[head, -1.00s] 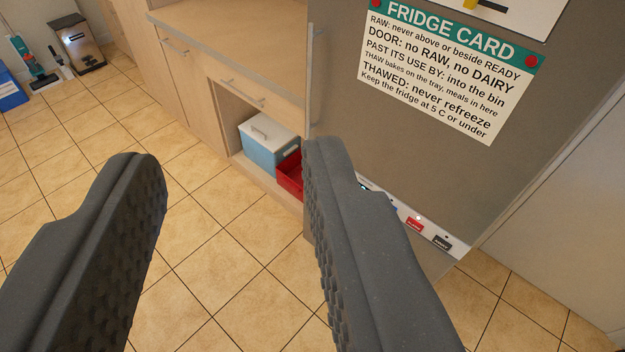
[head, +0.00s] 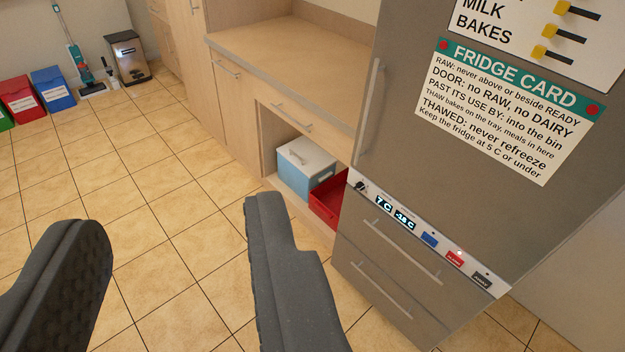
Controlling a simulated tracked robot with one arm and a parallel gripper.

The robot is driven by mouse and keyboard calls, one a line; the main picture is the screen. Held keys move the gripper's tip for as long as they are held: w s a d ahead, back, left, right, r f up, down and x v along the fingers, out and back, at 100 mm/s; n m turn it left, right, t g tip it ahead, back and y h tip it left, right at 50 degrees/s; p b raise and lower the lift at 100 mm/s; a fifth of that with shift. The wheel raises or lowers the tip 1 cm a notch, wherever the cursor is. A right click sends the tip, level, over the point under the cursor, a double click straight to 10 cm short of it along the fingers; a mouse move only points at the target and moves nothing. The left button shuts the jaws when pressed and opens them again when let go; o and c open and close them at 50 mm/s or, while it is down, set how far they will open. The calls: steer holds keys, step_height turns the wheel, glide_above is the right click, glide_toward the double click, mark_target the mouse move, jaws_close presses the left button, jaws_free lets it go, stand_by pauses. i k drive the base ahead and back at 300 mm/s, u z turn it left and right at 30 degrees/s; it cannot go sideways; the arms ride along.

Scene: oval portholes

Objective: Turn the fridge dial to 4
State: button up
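The fridge (head: 400,200) stands at the right with its door shut. A control strip (head: 415,222) crosses it below the door. At the strip's left end is a small dark knob (head: 361,187), which looks like the dial; its setting is too small to read. Beside it, lit displays read about 7 C (head: 384,204) and what looks like -18 C (head: 405,219). Blue, red and dark buttons follow to the right. My gripper (head: 170,215) is open and empty, in front of and to the left of the fridge, its fingers apart and not touching the strip.
A fridge card (head: 505,115) hangs on the door. Drawers with long handles (head: 400,250) are below the strip. Left of the fridge is a wooden counter (head: 290,60) with a blue cool box (head: 305,165) and red tray (head: 328,205) beneath. Tiled floor at left is clear.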

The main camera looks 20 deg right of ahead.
mark_target(359, 186)
steer(key=u, duration=0.15)
steer(key=i, duration=0.9)
steer(key=z, duration=0.5)
